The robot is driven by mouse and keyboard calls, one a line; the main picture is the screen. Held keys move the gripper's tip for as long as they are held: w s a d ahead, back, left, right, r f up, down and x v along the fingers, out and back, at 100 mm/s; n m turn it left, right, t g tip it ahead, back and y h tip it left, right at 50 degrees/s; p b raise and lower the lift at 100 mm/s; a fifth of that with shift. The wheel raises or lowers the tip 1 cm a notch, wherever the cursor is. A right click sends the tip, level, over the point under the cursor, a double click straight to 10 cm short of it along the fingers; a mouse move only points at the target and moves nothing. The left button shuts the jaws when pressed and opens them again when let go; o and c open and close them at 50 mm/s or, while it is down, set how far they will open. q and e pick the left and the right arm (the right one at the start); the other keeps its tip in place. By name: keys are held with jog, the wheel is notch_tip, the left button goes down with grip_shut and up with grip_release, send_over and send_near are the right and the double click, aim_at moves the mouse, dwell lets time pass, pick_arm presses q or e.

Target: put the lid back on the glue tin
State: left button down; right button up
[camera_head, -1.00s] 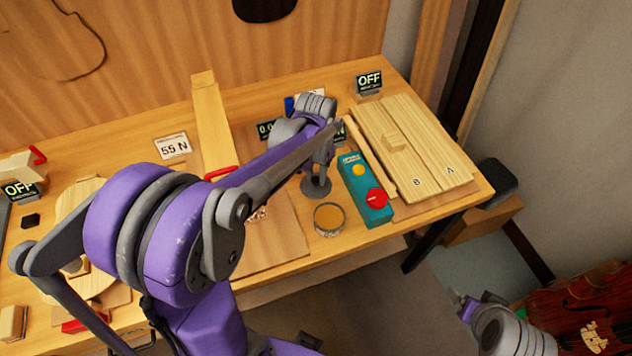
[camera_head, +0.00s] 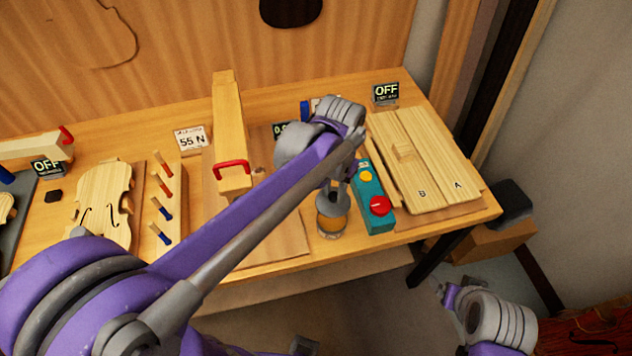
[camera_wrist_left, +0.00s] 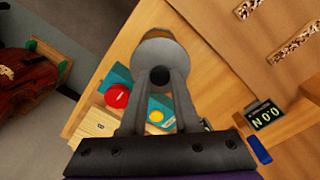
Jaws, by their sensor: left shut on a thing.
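My left gripper (camera_head: 334,187) is shut on the knob of the grey round lid (camera_head: 328,205), above the far side of the glue tin. The glue tin (camera_head: 333,234) stands near the bench's front edge, and amber glue shows in its open near part. I cannot tell whether the lid touches the rim.
A teal control box (camera_head: 371,197) with red and yellow buttons stands close to the right of the tin. Pale boards marked A and B (camera_head: 423,160) lie farther right. A wooden piece with a red handle (camera_head: 229,130) is to the left. The bench's front edge is close.

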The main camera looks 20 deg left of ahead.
pick_arm(q)
jog(key=shift+s+d+f, duration=0.1)
jog(key=shift+s+d, duration=0.05)
pick_arm(e)
jog(key=shift+a+f, duration=0.1)
jog(key=shift+a, duration=0.05)
pick_arm(q)
jog(key=shift+f+b, duration=1.05)
jog(key=shift+f, duration=0.95)
jog(key=shift+f+b, duration=0.6)
jog(key=shift+f, duration=0.5)
pick_arm(e)
jog(key=shift+s+f, duration=0.3)
jog(key=shift+f, duration=0.45)
jog(key=shift+s+f, duration=0.35)
jog(key=shift+f, duration=0.45)
jog(key=shift+s+f, duration=0.3)
jog(key=shift+f, duration=0.45)
pick_arm(q)
jog(key=shift+f, duration=0.15)
pick_arm(e)
jog(key=shift+f, duration=0.25)
pick_arm(q)
jog(key=shift+c, duration=0.4)
grip_release()
